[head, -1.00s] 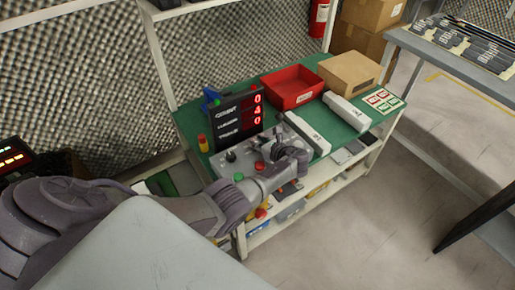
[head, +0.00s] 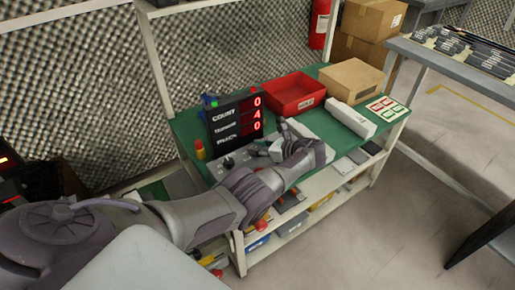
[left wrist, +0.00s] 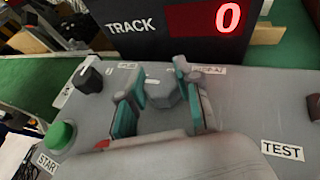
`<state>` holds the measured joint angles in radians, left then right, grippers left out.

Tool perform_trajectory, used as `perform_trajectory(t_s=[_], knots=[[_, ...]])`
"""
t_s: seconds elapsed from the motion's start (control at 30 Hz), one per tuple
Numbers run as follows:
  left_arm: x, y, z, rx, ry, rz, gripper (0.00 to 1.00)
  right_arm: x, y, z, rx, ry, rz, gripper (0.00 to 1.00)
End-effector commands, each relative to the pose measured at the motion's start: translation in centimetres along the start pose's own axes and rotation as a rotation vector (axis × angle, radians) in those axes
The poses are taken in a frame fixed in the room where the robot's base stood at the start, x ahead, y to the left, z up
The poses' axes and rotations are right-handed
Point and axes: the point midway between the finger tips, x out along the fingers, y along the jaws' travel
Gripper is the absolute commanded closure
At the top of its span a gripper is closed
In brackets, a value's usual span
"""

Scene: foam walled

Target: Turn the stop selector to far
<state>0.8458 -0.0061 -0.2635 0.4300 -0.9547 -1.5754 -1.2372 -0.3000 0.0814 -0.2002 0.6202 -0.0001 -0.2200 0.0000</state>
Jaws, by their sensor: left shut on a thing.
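The grey control panel (head: 228,166) lies on the green bench, in front of the black counter display (head: 236,122). A black selector (left wrist: 88,78) with a white mark stands to the left. My right gripper is not in view.
A green START button (left wrist: 60,135) is at the panel's left, and a dark knob (left wrist: 313,108) is near the TEST label (left wrist: 282,150).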

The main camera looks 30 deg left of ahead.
Motion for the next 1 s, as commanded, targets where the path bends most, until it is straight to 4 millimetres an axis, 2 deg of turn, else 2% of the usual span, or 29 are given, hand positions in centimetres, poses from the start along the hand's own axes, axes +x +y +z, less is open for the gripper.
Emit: perform_trajectory(t_s=[0.13, 0.17, 0.3, 0.67, 0.77, 1.0], knots=[[0.0, 0.0, -0.1, 0.000, 0.002, 0.001, 1.00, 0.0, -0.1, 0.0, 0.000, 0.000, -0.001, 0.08], [0.0, 0.0, -0.1, 0.000, 0.001, 0.001, 0.63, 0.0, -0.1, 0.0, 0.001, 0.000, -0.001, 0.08], [0.0, 0.0, 0.0, 0.000, 0.001, 0.000, 0.40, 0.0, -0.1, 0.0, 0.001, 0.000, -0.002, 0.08], [-0.4, 0.0, 0.0, 0.000, 0.001, -0.002, 0.40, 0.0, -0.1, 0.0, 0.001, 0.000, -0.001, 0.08], [-1.5, -0.1, -0.1, 0.000, 0.001, -0.003, 0.40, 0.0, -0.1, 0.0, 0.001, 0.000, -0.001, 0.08], [-6.6, -0.1, -0.1, 0.000, 0.002, -0.004, 0.40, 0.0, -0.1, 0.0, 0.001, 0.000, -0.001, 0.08]])
